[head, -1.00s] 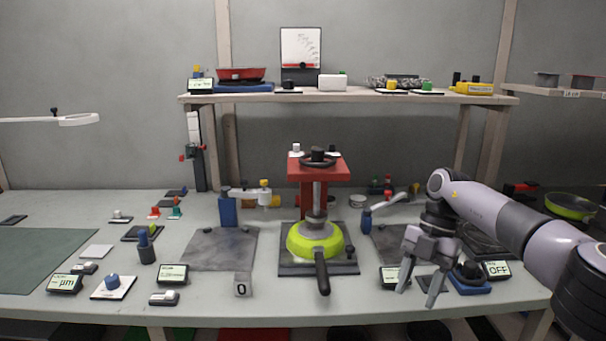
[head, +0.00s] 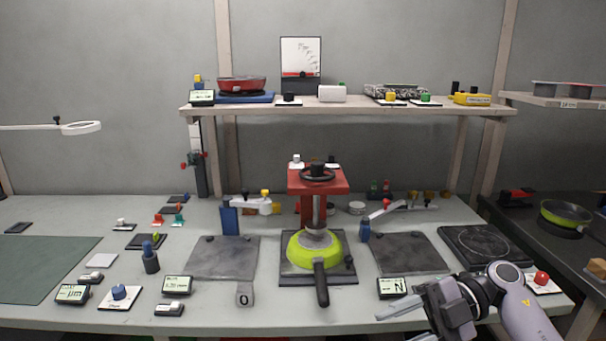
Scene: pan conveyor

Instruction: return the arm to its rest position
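My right arm comes in from the lower right, and its gripper (head: 398,321) is low at the front edge of the workbench, pointing left. Its fingers are apart with nothing seen between them. The lower finger is partly cut off by the bottom of the picture. My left gripper is not in view. The green pan (head: 309,251) sits under the red press (head: 318,181), its black handle pointing to the front. The gripper is to the right of the pan handle and apart from it.
A small display (head: 392,287) reading N stands just behind the gripper. A red button box (head: 541,279) is right of the arm, and a dark hotplate (head: 486,244) behind it. A second green pan (head: 566,213) is on the dark side table. A grey plate (head: 408,252) lies behind the display.

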